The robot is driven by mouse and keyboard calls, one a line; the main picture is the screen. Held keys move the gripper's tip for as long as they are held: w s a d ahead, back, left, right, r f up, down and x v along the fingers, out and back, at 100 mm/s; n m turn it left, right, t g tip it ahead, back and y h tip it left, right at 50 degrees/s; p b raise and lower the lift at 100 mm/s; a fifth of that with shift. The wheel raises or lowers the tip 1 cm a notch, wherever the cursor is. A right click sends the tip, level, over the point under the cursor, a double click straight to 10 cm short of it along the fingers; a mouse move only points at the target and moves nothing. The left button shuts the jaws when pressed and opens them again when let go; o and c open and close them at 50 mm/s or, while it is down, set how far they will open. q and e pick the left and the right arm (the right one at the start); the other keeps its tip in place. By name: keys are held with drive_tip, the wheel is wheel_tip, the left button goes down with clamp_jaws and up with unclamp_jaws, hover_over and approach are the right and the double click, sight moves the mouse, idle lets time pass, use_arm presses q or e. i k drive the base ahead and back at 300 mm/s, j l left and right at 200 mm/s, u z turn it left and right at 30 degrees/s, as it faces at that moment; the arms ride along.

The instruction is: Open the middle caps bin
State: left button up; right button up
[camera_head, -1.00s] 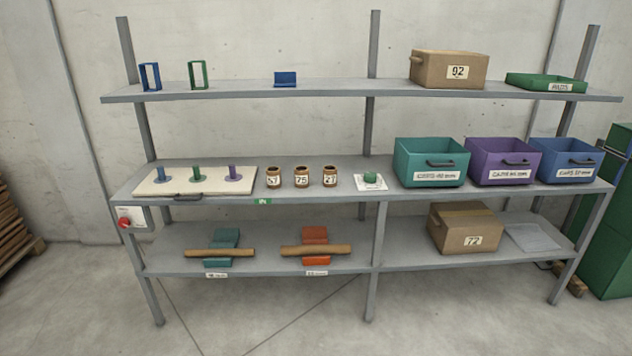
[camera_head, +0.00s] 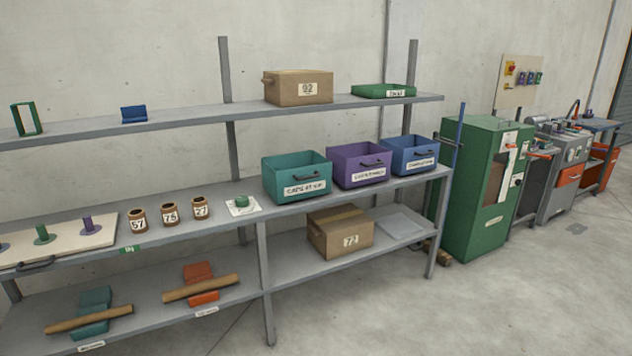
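Three bins stand side by side on the right part of the middle shelf: a teal bin (camera_head: 297,178), a purple bin (camera_head: 358,166) and a blue bin (camera_head: 408,155). Each has a dark handle and a white label on its front. The purple bin is the middle one of the three; its label is too small to read surely. The bins look open at the top and pushed back in line on the shelf. Neither of my grippers shows in the head view.
The grey shelf rack (camera_head: 250,219) also carries small jars (camera_head: 170,214), a peg board (camera_head: 63,249) and cardboard boxes (camera_head: 341,232). A green cabinet (camera_head: 475,195) stands right of the rack, with machines beyond it. The floor in front is clear.

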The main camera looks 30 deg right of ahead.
sight(357, 164)
drive_tip(key=i+l+z, duration=0.15)
drive_tip(key=i, duration=0.4)
drive_tip(key=i+l+z, duration=0.15)
drive_tip(key=i+l, duration=0.15)
drive_tip(key=i, duration=0.25)
drive_tip(key=i+l+z, duration=0.15)
drive_tip(key=i, duration=0.45)
